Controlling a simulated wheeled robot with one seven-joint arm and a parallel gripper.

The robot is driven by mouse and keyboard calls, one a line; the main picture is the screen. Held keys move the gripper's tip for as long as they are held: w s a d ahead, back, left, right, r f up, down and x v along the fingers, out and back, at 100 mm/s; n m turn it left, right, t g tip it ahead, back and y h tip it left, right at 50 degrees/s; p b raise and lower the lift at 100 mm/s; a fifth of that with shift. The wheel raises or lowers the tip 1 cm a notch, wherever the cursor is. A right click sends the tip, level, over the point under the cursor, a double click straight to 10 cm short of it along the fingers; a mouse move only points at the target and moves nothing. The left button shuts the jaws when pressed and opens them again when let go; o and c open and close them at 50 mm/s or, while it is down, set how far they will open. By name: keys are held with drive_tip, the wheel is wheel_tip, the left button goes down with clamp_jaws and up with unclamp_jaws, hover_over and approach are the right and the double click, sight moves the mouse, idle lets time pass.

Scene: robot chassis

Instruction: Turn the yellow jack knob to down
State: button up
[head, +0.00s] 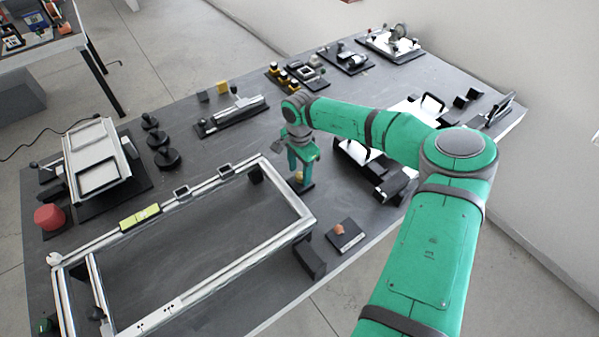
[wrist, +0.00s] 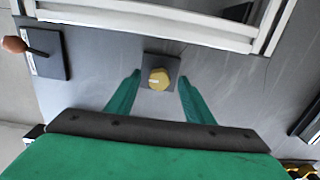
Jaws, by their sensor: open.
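The yellow jack knob (wrist: 159,79) is a faceted yellow knob with a pale mark on its face, on a dark square base plate (wrist: 172,62). In the head view the knob (head: 298,178) is partly hidden below my gripper. My gripper (wrist: 159,84) is open and points down at it. In the wrist view one green finger is on each side of the knob, with a gap on both sides. I see no contact. How high the fingertips are above the base plate is hard to tell.
A silver rectangular frame (head: 240,268) lies close to the knob. An orange-handled lever on a dark plate (head: 346,238) stands nearer the table's front edge. A dark device (head: 392,186) stands to the right of the knob. Several dark round knobs (head: 158,139) stand at the left.

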sight(300, 176)
wheel_tip(300, 176, up, 10)
idle(0.4)
